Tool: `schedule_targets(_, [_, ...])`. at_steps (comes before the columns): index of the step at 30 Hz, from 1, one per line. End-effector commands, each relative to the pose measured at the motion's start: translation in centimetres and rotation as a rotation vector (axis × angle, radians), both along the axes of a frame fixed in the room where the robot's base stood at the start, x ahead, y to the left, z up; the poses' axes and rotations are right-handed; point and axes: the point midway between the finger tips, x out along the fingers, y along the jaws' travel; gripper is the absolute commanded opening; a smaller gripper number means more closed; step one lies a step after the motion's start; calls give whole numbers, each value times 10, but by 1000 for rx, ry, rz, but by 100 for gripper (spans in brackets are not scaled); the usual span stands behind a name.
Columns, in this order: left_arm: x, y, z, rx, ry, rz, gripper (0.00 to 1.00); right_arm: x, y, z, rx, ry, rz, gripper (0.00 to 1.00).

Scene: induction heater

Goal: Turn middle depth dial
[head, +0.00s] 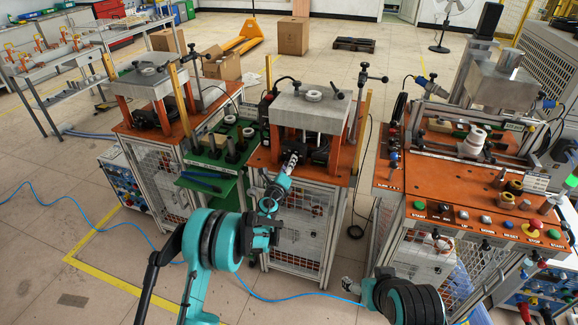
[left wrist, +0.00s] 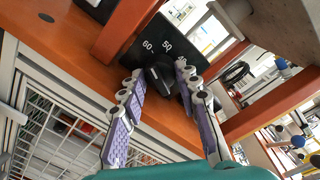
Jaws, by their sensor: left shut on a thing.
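The black dial (left wrist: 158,80) sits on a dark panel (left wrist: 172,30) marked 50 and 60 in the left wrist view. My left gripper (left wrist: 160,72) has its two purple-padded fingers on either side of the dial and is shut on it. In the head view my left gripper (head: 291,161) reaches into the front of the middle machine (head: 310,108), between its orange posts, and the dial there is too small and covered to make out. My right gripper (head: 350,285) is low in the head view, away from the machines, and its fingers are too small to read.
Orange posts (left wrist: 125,30) stand close to the left gripper on both sides. A green tool stand (head: 220,160) is left of the middle machine. Another machine (head: 150,85) stands further left, and a bench with buttons (head: 460,190) stands at right. Open floor lies in front.

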Motion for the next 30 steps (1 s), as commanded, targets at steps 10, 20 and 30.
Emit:
schedule_targets(10, [1,1,1,-30,10,1,3,0,0,-1,0,0,0,70])
schedule_targets(20, [1,1,1,-30,9,1,53,0,0,-1,0,0,0,70])
schedule_targets(30, [-2,1,0,-29,9,0,53,0,0,-1,0,0,0,70])
